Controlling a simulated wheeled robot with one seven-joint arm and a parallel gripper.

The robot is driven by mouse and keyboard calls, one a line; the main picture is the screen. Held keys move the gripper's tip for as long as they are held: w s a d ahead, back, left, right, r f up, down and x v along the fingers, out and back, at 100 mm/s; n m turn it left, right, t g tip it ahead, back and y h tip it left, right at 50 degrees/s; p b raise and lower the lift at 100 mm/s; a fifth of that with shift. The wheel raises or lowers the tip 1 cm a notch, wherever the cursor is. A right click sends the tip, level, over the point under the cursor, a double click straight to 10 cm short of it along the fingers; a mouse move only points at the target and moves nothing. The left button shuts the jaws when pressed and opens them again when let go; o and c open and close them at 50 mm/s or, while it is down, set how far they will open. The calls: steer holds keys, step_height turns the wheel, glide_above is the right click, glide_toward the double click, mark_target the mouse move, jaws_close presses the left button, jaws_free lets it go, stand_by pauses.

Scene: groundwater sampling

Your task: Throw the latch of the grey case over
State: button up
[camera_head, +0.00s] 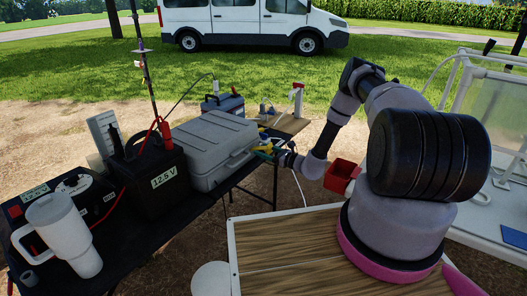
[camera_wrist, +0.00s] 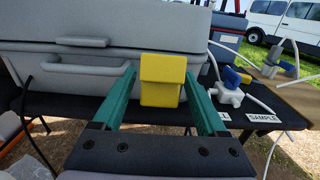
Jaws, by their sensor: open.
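The closed grey case (camera_head: 212,145) stands on the black table, and its front face (camera_wrist: 40,75) fills the left of the wrist view. A yellow block-shaped latch (camera_wrist: 162,82) shows at the right part of the case's front. My gripper (camera_wrist: 160,76) has two green fingers, open, one on each side of the latch in the picture. Gaps show beside the latch, and I cannot tell how far it is in depth. In the head view my gripper (camera_head: 266,151) is at the case's right end, small and partly hidden.
A grey carry handle (camera_wrist: 85,68) sticks out of the case front. Blue- and yellow-handled valves (camera_wrist: 230,86) with tubing lie to the right. A red box (camera_head: 341,176) is near my forearm.

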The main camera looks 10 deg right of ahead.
steer(key=shift+w+a, duration=0.15)
steer(key=shift+a, duration=0.05)
jaws_close()
stand_by(1.4)
